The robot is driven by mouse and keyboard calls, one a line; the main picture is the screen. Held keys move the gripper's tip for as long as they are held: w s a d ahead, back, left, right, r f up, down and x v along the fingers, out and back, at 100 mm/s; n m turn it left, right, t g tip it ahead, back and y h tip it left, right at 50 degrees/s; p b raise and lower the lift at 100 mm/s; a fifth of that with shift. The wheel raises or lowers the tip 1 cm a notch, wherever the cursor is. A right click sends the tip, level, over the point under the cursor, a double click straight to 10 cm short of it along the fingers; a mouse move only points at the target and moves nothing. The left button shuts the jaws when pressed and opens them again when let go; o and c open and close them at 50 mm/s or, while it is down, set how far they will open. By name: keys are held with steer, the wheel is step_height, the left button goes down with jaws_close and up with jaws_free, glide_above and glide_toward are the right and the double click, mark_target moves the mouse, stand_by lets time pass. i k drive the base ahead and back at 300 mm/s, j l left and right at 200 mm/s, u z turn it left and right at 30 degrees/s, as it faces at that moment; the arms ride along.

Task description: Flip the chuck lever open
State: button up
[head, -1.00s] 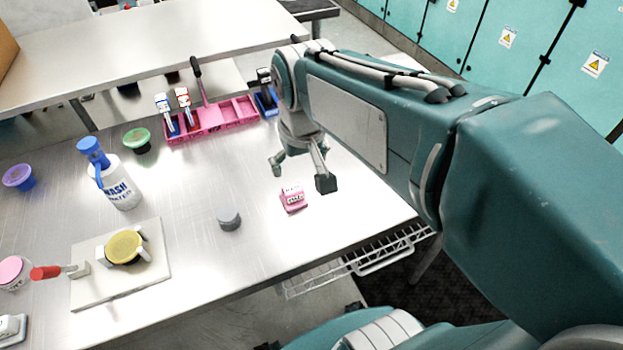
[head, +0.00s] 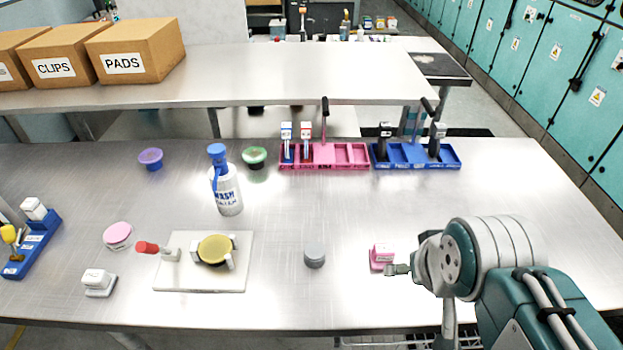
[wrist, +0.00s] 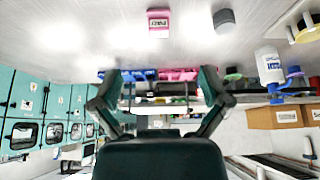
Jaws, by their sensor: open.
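The chuck is a white plate (head: 175,278) on the left half of the table. It carries a yellow round piece (head: 214,249) between pale jaws. A lever with a red handle (head: 147,247) lies at its left side, pointing left and nearly flat. My gripper (head: 398,269) is at the right of the table, well to the right of the chuck, beside a small pink block (head: 381,252); I cannot tell from the head view whether they touch. In the wrist view my gripper (wrist: 160,84) has its fingers spread and empty, and the yellow piece (wrist: 307,30) shows at the right edge.
A grey cylinder (head: 314,256) stands between the chuck and my gripper. A wash bottle (head: 227,188) stands behind the chuck. A pink lidded jar (head: 118,235) and a white stamp-like block (head: 98,281) are close to the lever. Pink and blue trays (head: 460,163) line the back.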

mark_target(141, 247)
steer(key=u, duration=1.75)
steer(key=k, duration=0.2)
